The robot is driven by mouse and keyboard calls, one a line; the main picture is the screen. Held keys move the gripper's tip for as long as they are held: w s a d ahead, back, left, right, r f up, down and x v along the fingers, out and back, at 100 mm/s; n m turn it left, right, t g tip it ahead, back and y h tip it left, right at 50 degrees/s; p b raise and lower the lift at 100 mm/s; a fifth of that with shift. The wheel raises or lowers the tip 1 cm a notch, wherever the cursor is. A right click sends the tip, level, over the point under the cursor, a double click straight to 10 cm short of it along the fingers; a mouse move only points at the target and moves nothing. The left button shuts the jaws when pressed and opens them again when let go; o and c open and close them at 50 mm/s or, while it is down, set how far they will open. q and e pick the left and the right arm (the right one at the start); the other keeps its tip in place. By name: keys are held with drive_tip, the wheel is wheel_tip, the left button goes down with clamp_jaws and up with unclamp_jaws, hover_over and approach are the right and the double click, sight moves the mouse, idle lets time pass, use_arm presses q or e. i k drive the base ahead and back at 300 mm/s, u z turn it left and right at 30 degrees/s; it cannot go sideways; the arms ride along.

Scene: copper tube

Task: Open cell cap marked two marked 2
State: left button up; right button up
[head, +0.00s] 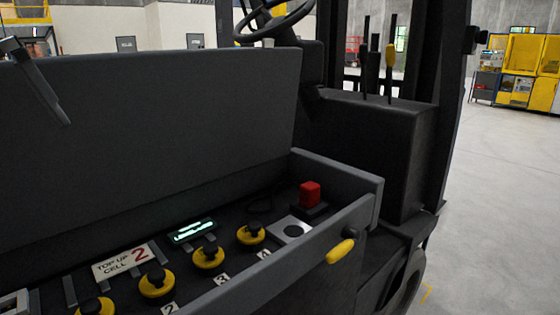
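The yellow cell cap marked 2 (157,285) has a dark knob on top and sits in the open battery compartment (335,217), behind a small white label 2 (170,309). It looks seated. A white sign (127,261) behind it reads "TOP UP CELL 2". To its right are the cap by label 3 (208,259) and the cap by label 4 (251,235). Another yellow cap (95,306) is cut by the bottom edge. I can make out neither of my grippers. A grey bar (42,85) crosses the upper left; I cannot tell what it belongs to.
A raised dark lid (150,125) stands behind the caps. A lit green display (193,231), a red connector (310,194) and a yellow handle (340,251) are near. A partly cut pale object (14,302) is at lower left. Open floor (495,200) lies right.

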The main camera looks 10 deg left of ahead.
sight(159, 281)
drive_tip(key=k, duration=1.45)
